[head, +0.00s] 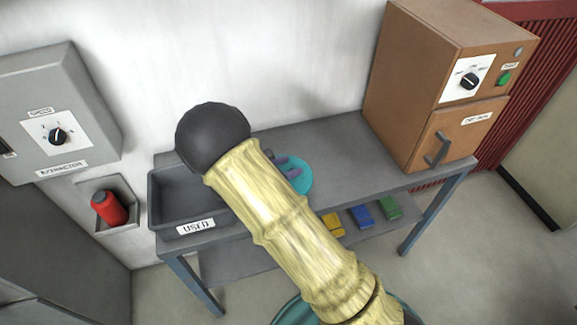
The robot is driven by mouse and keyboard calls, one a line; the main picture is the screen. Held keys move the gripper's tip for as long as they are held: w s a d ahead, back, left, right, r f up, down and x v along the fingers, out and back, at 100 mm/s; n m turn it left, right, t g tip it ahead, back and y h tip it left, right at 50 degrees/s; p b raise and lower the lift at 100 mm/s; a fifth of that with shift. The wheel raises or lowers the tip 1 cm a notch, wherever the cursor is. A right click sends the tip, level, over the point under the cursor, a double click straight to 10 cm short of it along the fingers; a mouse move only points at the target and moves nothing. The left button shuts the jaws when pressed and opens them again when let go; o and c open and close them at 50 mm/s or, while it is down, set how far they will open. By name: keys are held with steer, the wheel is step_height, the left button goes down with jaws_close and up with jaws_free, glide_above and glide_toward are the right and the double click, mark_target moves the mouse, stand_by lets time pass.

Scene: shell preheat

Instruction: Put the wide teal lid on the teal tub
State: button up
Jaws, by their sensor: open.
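A round teal thing (304,184), seemingly the wide lid, lies on the grey bench right of my arm. My arm hides its left part, and I cannot tell the lid from the tub by shape here. Small grey-purple parts over its upper left look like the fingers of my gripper (288,166), apart and close above or at the teal surface. I cannot tell whether they touch it. The rest of the gripper is hidden behind my pale yellow arm. No second teal vessel can be made out on the bench.
A grey bin (170,205) marked USED stands at the bench's left end. A brown oven (410,100) with a handled door stands at the right end. Yellow, blue (361,216) and green blocks lie on the lower shelf. A red cylinder (109,207) sits in a wall holder. The bench (345,160) is clear before the oven.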

steer(key=b+v, duration=0.1)
steer(key=v, duration=0.9)
steer(key=shift+a, duration=0.2)
steer(key=shift+s+a+r, duration=0.25)
steer(key=shift+s+a, duration=0.05)
steer(key=shift+s, duration=0.2)
